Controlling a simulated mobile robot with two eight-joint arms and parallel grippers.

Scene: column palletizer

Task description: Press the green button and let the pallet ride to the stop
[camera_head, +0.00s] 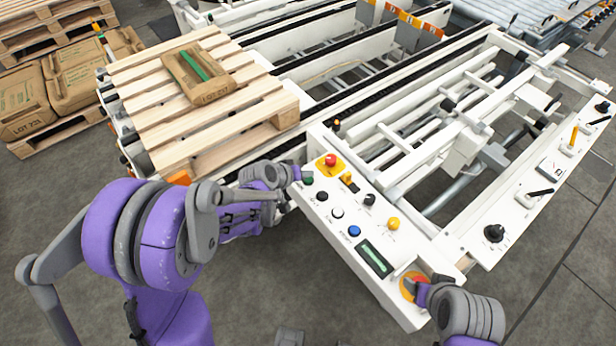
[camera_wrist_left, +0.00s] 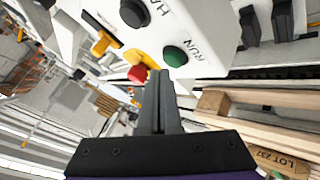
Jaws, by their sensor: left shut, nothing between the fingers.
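The green button (camera_head: 308,181) sits at the left corner of the white control panel (camera_head: 345,185). In the left wrist view it (camera_wrist_left: 175,56) is labelled RUN. My left gripper (camera_head: 296,172) is shut and empty, its tips (camera_wrist_left: 160,75) beside the green button; I cannot tell whether they touch it. The wooden pallet (camera_head: 150,125) lies on the left end of the conveyor, bearing a brown bag (camera_head: 208,85) with a green strip. My right gripper (camera_head: 421,291) is at the panel's near right end by an orange-red control; its jaws are unclear.
A red button (camera_head: 331,159) on a yellow plate, a yellow button (camera_head: 393,223) and a blue button (camera_head: 354,231) share the panel. The conveyor's dark chain (camera_head: 370,100) runs to the upper right. Bags (camera_head: 75,78) on another pallet stand at left.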

